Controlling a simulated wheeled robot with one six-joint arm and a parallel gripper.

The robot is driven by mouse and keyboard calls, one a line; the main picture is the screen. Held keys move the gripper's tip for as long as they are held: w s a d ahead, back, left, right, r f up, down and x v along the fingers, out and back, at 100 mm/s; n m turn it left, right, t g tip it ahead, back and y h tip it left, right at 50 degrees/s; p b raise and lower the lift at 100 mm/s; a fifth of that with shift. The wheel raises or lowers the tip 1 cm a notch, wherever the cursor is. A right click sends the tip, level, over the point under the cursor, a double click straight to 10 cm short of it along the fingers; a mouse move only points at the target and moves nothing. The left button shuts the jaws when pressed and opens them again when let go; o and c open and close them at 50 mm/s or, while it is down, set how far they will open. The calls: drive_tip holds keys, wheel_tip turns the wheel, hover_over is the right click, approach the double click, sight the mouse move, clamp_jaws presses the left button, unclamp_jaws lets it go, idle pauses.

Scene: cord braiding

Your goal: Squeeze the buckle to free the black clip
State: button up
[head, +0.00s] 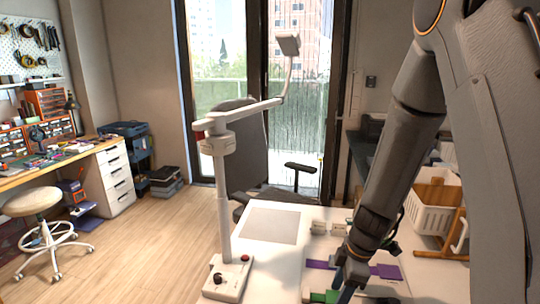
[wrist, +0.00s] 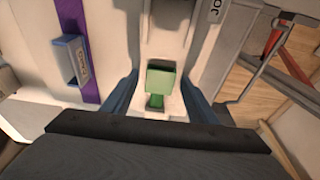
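In the wrist view, my gripper (wrist: 160,82) has its two blue-grey fingers apart, one on each side of a pale housing with a green block (wrist: 160,78) in it. A darker green strip shows just below the block. I cannot tell whether the fingers touch the housing. In the head view, my gripper (head: 345,288) points down at the front of the white table, beside a green piece (head: 325,296). A dark piece (head: 380,299) lies to its right at the picture's bottom edge; I cannot tell if it is the black clip.
A purple strap (wrist: 75,18) with a grey-blue buckle (wrist: 77,62) lies left of my gripper; purple also shows in the head view (head: 387,271). A white lamp-like stand (head: 224,215) rises at the table's left. A white crate (head: 432,205) stands behind right.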

drive_tip(key=shift+r, duration=0.15)
drive_tip(key=shift+p+v, duration=2)
drive_tip(key=shift+v, duration=1.45)
drive_tip(key=s+r+m+t+h, duration=0.1)
drive_tip(key=s+r+m+h, duration=0.1)
drive_tip(key=s+r+m, duration=0.7)
drive_tip(key=s+m, duration=0.2)
drive_tip(key=m, duration=0.4)
drive_tip(key=shift+r+m, duration=0.25)
drive_tip(key=shift+m, duration=0.15)
